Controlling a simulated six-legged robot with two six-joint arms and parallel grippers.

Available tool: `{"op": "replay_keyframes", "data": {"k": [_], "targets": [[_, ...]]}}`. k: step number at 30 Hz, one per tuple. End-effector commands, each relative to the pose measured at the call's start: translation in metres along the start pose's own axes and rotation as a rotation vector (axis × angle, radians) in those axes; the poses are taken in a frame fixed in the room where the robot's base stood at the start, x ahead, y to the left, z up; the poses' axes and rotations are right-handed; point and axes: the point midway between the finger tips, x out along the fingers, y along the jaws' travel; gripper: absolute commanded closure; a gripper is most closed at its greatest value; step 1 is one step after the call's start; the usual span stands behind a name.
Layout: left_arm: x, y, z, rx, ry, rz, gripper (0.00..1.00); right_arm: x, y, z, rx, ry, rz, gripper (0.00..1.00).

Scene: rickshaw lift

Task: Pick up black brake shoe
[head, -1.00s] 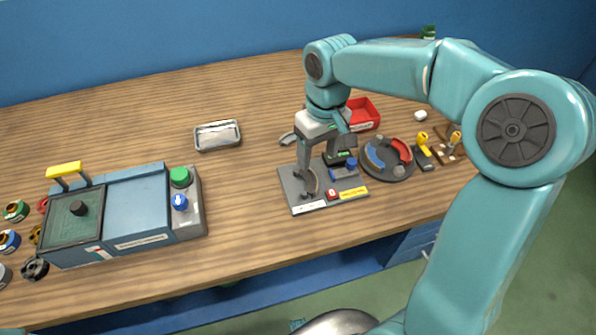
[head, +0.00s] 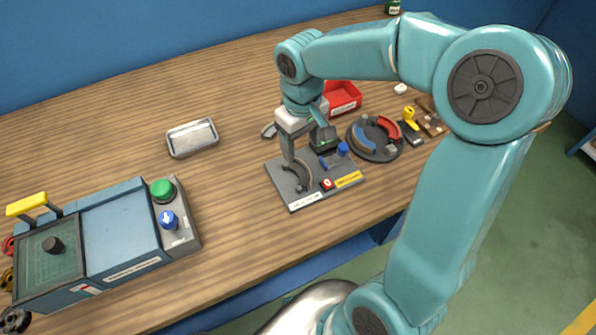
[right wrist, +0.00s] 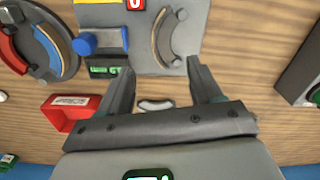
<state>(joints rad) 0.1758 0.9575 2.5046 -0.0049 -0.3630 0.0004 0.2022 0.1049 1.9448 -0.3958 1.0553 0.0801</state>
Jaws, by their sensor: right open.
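A dark grey curved brake shoe with a tan edge lies on a grey fixture plate (head: 318,197). This shoe (right wrist: 168,38) shows more clearly in the right wrist view, just beyond my fingertips. In the head view, the gripper partly hides the plate's back edge. My left gripper is not seen.
A round dark tray (head: 375,156) with red and blue curved pieces stands right of the plate. A red bin (head: 345,105) is behind. A metal tray (head: 192,137) and a blue machine (head: 121,238) are to the left. Bare table lies between the machine and plate.

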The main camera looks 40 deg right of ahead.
Motion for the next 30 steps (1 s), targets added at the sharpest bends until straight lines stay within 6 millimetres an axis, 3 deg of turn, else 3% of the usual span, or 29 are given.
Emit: {"op": "replay_keyframes", "data": {"k": [3,8,16,25,26,30], "targets": [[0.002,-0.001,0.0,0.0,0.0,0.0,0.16,0.018,0.0,0.0,0.0,-0.002,0.001,0.35],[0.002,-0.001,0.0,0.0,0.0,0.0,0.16,0.029,-0.002,-0.002,0.002,0.0,0.001,0.35],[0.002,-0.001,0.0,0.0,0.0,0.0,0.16,0.07,-0.007,-0.003,0.001,-0.002,-0.001,0.35],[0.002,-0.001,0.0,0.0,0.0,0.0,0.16,0.077,-0.007,-0.004,0.001,0.002,0.0,0.35],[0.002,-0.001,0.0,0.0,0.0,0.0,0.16,0.077,-0.007,-0.004,0.001,0.002,0.0,0.39],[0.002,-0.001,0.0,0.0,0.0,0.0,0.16,0.076,-0.007,-0.004,0.001,0.002,0.0,0.84]]}}
